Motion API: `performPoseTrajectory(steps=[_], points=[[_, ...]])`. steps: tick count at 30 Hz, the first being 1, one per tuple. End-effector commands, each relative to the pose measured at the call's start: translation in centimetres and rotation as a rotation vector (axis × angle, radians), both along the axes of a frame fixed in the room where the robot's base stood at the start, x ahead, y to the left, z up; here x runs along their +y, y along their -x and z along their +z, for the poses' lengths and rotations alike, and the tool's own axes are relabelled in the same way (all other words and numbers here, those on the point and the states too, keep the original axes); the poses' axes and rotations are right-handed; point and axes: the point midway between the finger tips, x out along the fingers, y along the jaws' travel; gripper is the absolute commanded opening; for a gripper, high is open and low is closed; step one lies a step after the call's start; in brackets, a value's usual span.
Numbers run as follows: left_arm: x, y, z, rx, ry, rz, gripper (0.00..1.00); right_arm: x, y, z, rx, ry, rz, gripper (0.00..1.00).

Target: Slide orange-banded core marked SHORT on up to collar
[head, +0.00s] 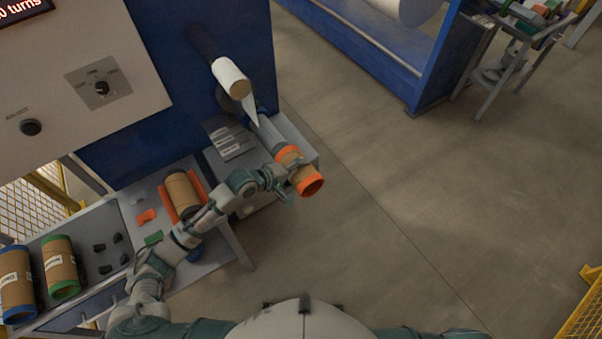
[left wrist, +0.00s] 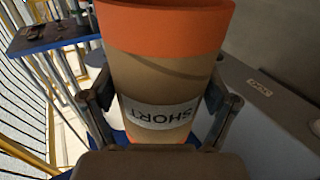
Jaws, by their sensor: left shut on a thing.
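The brown core with orange bands (head: 296,166) is in the grip of my left gripper (head: 287,180), in front of the machine. The left wrist view shows its label SHORT (left wrist: 162,115), upside down, between the two fingers (left wrist: 160,108). A grey shaft (head: 268,130) comes out of the machine and meets the far end of the core, roughly in line with it. The core looks to be on the shaft's outer end, but how far is hidden. I cannot make out the collar. My right gripper is not in view.
A white film roll (head: 230,76) sits above the shaft, its film hanging towards it. Another brown core (head: 183,193) lies in an orange cradle. Green-banded (head: 61,265) and blue-banded (head: 16,284) cores lie at the left.

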Motion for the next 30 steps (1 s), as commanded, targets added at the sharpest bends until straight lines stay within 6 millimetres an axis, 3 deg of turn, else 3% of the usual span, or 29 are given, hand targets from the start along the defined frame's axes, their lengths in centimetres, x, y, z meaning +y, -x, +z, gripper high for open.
performPoseTrajectory(steps=[7,15,30], points=[[1.1,-1.2,0.0,-0.001,-0.001,0.003,0.30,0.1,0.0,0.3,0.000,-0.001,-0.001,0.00],[1.6,-1.9,0.0,-0.001,-0.002,0.002,0.30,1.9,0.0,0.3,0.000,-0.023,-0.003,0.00],[2.3,-2.7,0.1,-0.002,-0.002,0.003,0.30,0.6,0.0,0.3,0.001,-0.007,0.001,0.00]])
